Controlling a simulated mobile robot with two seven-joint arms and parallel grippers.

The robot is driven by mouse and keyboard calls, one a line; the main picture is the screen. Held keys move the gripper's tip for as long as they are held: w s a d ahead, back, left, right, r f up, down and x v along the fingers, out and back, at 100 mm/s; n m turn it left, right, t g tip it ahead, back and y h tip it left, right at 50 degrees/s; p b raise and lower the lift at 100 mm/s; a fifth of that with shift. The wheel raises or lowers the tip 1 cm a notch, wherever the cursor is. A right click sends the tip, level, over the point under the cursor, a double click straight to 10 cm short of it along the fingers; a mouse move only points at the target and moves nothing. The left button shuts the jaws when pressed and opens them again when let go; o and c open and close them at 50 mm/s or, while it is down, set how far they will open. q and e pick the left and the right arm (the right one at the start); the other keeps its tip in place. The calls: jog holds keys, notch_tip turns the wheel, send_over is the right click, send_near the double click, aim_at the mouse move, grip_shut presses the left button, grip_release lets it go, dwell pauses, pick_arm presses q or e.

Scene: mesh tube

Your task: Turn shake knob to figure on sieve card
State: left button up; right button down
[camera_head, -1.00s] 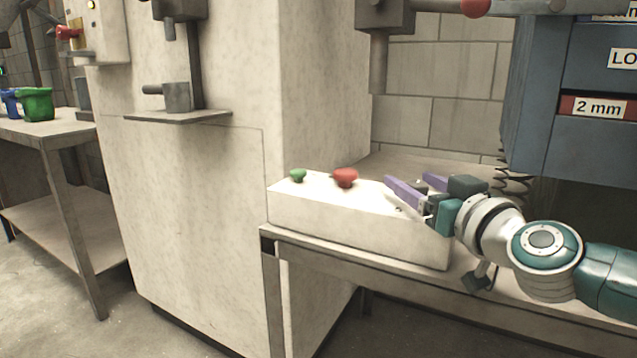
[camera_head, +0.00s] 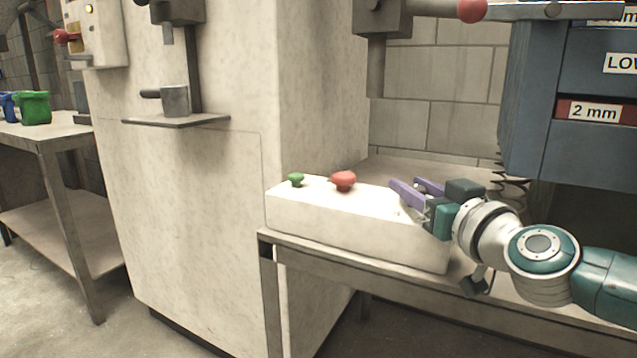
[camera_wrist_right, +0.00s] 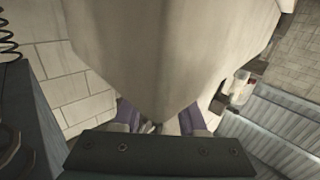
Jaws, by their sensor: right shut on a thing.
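A pale control box (camera_head: 335,220) lies on the bench, with a green button (camera_head: 296,180) and a red mushroom button (camera_head: 343,180) on its top. My right gripper (camera_head: 406,184) is at the right end of the box top, its purple fingers pointing toward the red button but apart from it. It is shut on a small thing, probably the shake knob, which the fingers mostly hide. In the right wrist view my gripper (camera_wrist_right: 160,118) shows its two purple fingers with a small, unclear part between them. No sieve card is readable. My left gripper is not in view.
A blue cabinet (camera_head: 535,100) with a red "2 mm" label (camera_head: 594,111) and a partly cut "LOW" label stands at right. A large pale machine (camera_head: 200,220) stands left of the box. A side table (camera_head: 60,130) holds green and blue containers.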

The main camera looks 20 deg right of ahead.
jog(key=shift+a+r+m+g+h+p, duration=0.1)
jog(key=shift+m+g+h+p, duration=0.15)
jog(key=shift+m+h+p, duration=0.7)
jog(key=shift+a+r+m+g+h+p, duration=0.1)
jog(key=shift+m+g+h+p, duration=0.3)
jog(key=shift+h+p, duration=0.95)
jog(key=shift+f+m+g+h+p, duration=0.2)
jog(key=shift+m+g+h+p, duration=0.2)
jog(key=shift+m+h, duration=0.6)
jog(key=shift+m+g+h, duration=0.35)
jog(key=shift+h, duration=0.35)
jog(key=shift+f+m+g+h+b, duration=0.2)
jog(key=shift+m+g+h+b, duration=0.55)
jog(key=shift+h, duration=0.25)
jog(key=shift+d+m+g+h+b, duration=0.1)
jog(key=shift+m+g+h+b, duration=0.8)
jog(key=shift+b, duration=0.35)
jog(key=shift+r+m+g+h+b, duration=0.15)
jog(key=shift+m+g+h+b, duration=0.4)
jog(key=shift+g+h+b, duration=0.15)
jog(key=shift+c, duration=2.3)
grip_release()
jog(key=shift+d, duration=0.1)
